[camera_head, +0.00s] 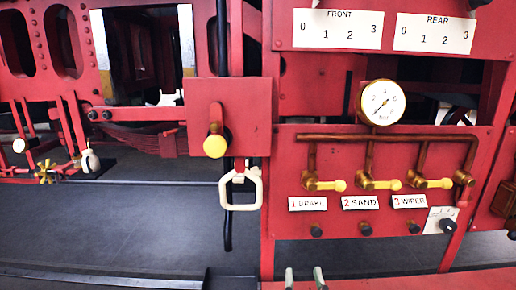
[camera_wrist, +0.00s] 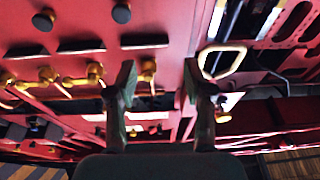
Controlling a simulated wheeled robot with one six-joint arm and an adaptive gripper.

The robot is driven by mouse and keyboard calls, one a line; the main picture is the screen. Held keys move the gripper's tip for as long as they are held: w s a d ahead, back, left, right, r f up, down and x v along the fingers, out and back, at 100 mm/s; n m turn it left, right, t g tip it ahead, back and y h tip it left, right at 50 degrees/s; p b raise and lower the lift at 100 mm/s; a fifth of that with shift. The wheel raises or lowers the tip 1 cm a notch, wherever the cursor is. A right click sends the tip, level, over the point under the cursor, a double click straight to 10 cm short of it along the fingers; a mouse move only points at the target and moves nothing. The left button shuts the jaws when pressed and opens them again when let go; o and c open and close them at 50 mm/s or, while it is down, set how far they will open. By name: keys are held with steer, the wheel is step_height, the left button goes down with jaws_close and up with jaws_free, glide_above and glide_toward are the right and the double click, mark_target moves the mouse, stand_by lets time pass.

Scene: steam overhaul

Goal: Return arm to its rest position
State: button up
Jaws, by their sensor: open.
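My gripper (camera_head: 304,278) shows only as two grey-green fingertips at the bottom edge of the head view. In the wrist view my gripper (camera_wrist: 161,80) has its two fingers spread wide apart, with nothing held between them. Behind the fingers is a red panel (camera_wrist: 170,30), seen turned over. A brass valve (camera_wrist: 148,68) shows in the gap, close to the left finger, apparently on the panel beyond. The rest of the arm is out of the head view.
The red panel (camera_head: 290,140) carries a pressure gauge (camera_head: 382,103), brass valves with yellow handles (camera_head: 433,183), and a black knob (camera_head: 447,226). A cream loop handle (camera_head: 241,188) hangs left of it, below a yellow knob (camera_head: 215,146). Grey floor (camera_head: 130,235) is open at lower left.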

steer(key=shift+n+g+y, duration=0.5)
steer(key=shift+g, duration=0.3)
steer(key=s+d+f, duration=0.1)
steer(key=s+f, duration=0.2)
steer(key=s+d+f, duration=0.1)
steer(key=s+f, duration=0.5)
steer(key=f, duration=0.1)
steer(key=shift+d, duration=0.4)
steer(key=s+d+f+g, duration=0.1)
steer(key=s+d+f, duration=0.1)
steer(key=s, duration=0.8)
steer(key=s+d+f+g+h, duration=0.1)
steer(key=s+d+f+g, duration=0.1)
steer(key=s, duration=0.9)
steer(key=s+d+f+m+g, duration=0.1)
steer(key=s+f, duration=0.2)
steer(key=s, duration=0.8)
steer(key=shift+s+d+f, duration=0.25)
steer(key=shift+d+f, duration=0.15)
